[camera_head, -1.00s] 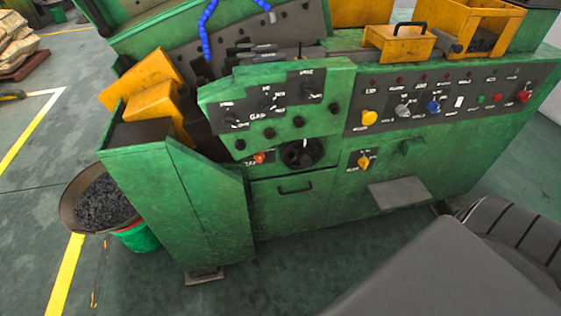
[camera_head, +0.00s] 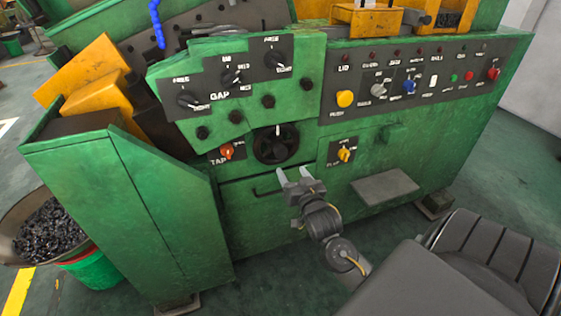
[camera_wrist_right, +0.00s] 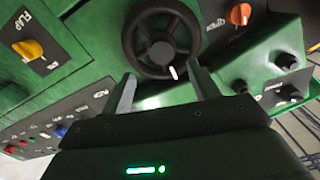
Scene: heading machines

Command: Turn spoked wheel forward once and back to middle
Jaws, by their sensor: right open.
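The black spoked wheel (camera_head: 276,145) is on the front of the green heading machine (camera_head: 250,215), between the orange TAP knob (camera_head: 227,151) and the yellow FLAP knob (camera_head: 344,155). A white mark shows at its upper rim in the head view. My right gripper (camera_head: 298,176) is just below and to the right of the wheel, open and empty. In the right wrist view the wheel (camera_wrist_right: 161,38) lies beyond and between the fingertips of the open right gripper (camera_wrist_right: 163,85), apparently not touched. My left gripper is in no view.
A drawer handle (camera_head: 270,190) is just below the wheel. A grey shelf (camera_head: 385,187) sticks out at the right. Black GAP knobs (camera_head: 233,77) sit above the wheel, and a yellow push button (camera_head: 345,99) is at the upper right. A bowl of dark scrap (camera_head: 45,230) stands at the left.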

